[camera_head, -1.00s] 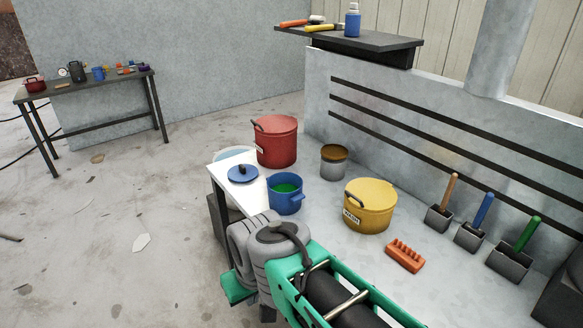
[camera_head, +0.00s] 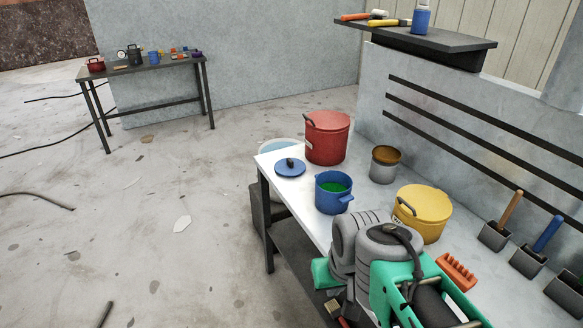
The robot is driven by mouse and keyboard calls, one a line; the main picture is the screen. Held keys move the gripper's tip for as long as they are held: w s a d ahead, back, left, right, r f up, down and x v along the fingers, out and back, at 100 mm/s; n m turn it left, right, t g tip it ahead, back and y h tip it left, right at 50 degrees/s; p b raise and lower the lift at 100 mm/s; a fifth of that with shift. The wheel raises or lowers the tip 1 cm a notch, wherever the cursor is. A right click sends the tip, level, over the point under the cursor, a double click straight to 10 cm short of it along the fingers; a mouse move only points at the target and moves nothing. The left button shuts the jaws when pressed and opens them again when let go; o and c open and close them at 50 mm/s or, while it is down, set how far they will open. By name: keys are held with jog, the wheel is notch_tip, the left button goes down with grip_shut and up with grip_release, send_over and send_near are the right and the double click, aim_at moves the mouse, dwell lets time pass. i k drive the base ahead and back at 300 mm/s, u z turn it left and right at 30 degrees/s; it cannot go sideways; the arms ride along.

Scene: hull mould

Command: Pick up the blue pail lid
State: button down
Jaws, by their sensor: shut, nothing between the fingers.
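The blue pail lid (camera_head: 290,167) is a flat round disc with a dark knob on top. It lies near the far left corner of the white worktop (camera_head: 277,156). The blue pail (camera_head: 331,196) stands just in front of it and to its right, open, with green contents. My arm shows at the lower right, over the near part of the worktop. The fingers of my gripper do not show. Nothing touches the lid from above.
A red lidded pot (camera_head: 327,140) stands behind the lid. A grey can (camera_head: 385,166), a yellow lidded pot (camera_head: 424,209) and an orange brush (camera_head: 457,271) are to the right. A second table (camera_head: 150,72) stands far back left. The floor to the left is mostly clear.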

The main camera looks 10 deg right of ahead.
aim_at(287, 166)
jog(key=u, duration=0.3)
jog(key=i, duration=0.3)
jog(key=u, duration=1.05)
jog(key=i, duration=1.5)
jog(key=z, duration=1.1)
jog(key=i, duration=0.35)
jog(key=z, duration=0.25)
